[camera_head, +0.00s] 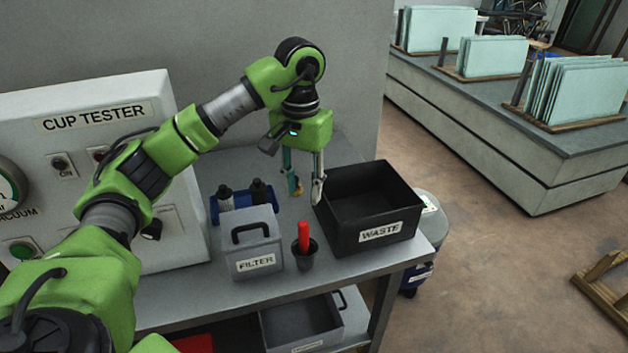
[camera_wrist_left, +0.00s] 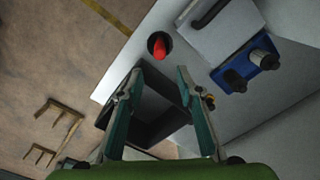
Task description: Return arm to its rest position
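My left arm comes in from the left in the head view and arches over the bench. My left gripper (camera_head: 303,194) points down just left of the black waste bin (camera_head: 342,243). Its two fingers are apart with nothing between them. In the left wrist view the gripper (camera_wrist_left: 159,72) is also open, and the black bin (camera_wrist_left: 150,132) shows behind and between its fingers. My right gripper is not in view.
On the bench stand a grey filter box (camera_head: 252,247), a black cup with a red-handled item (camera_head: 304,236), a blue holder with dark bottles (camera_head: 214,211) and the cup tester (camera_head: 105,90). A wall stands behind.

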